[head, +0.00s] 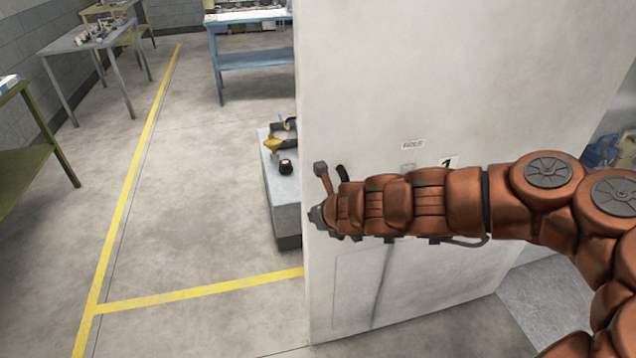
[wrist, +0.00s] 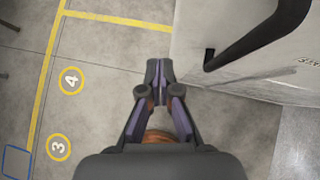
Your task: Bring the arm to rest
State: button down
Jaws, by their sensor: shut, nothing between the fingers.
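My arm reaches in from the right side of the head view, stretched level across the front of a white wall or cabinet panel (head: 440,80). My gripper (head: 318,216) is at its left end, close to the panel's left edge. In the wrist view my gripper (wrist: 159,70) points away from the camera with its fingertips together. Nothing is between the fingers. Bare floor lies beneath it, and the pale panel is just to its right.
A black handle (wrist: 245,45) stands out close to the gripper's right. A grey block (head: 282,195) with small items is beyond the panel edge. Tables (head: 250,60) stand at the back and left. The floor (head: 190,230) with yellow lines is clear at left.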

jog(key=s+a+r+n+y, duration=0.2)
jog(key=a+r+n+y, duration=0.15)
jog(key=r+n, duration=0.65)
jog(key=s+r+n+g+y, duration=0.2)
jog(key=s+r+n, duration=0.1)
jog(key=s+n, duration=0.45)
jog(key=s+d+f+n+g+h, duration=0.3)
jog(key=s+d+f+n+h, duration=0.1)
jog(key=s+d, duration=0.8)
jog(key=s+d+f+n+g+h, duration=0.4)
jog(key=s+d+n+h, duration=0.2)
jog(key=s+d, duration=0.7)
jog(key=shift+f+n+g, duration=0.2)
jog(key=shift+n+g, duration=0.1)
jog(key=shift+n, duration=0.85)
jog(key=shift+s, duration=0.1)
